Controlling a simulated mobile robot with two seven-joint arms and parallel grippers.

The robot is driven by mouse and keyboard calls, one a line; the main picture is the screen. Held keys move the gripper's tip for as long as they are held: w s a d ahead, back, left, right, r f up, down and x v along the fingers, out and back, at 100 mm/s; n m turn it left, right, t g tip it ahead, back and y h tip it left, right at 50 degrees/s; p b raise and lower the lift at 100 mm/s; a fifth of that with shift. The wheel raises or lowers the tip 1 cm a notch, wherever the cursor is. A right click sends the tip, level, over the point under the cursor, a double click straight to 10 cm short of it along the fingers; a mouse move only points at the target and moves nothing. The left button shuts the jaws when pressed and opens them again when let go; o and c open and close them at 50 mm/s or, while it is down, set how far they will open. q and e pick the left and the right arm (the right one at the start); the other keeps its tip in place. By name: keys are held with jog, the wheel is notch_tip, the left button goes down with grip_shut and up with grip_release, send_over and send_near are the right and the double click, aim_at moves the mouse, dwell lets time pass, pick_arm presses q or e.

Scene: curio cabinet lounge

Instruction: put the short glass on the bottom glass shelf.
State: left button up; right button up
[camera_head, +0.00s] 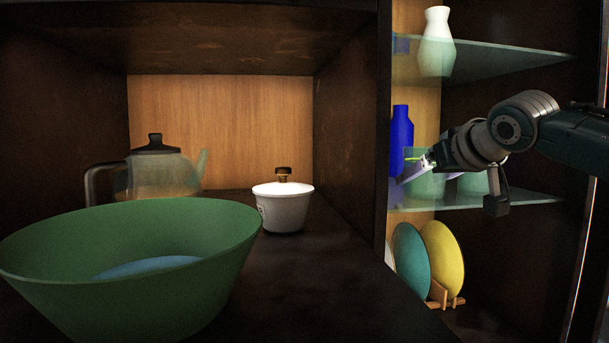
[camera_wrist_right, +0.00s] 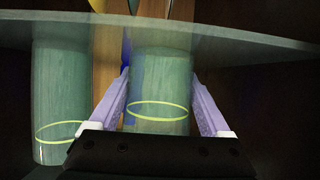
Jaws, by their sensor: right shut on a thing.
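My right gripper (camera_head: 424,172) is shut on the short glass (camera_head: 432,186), a translucent green tumbler with a yellow-green ring. The wrist view, which looks upside down, shows the short glass (camera_wrist_right: 160,85) between the two pale fingers (camera_wrist_right: 160,108). It is upright at the bottom glass shelf (camera_head: 520,201); I cannot tell whether its base touches. A similar, longer-looking green glass (camera_wrist_right: 60,95) stands beside it, apart from the fingers; in the head view this second glass (camera_head: 474,184) is partly hidden by my gripper. My left gripper is not in view.
A blue bottle (camera_head: 402,135) stands left of the glasses. A white vase (camera_head: 436,45) is on the upper glass shelf (camera_head: 510,62). Teal (camera_head: 408,262) and yellow (camera_head: 444,258) plates stand below.

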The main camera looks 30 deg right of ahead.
jog(key=o, duration=1.5)
jog(key=shift+s+r, duration=0.1)
jog(key=shift+r, duration=0.05)
jog(key=v, duration=1.1)
jog(key=shift+s+a+r+b, duration=0.1)
jog(key=shift+s+r+b, duration=0.05)
jog(key=shift+s+b, duration=0.25)
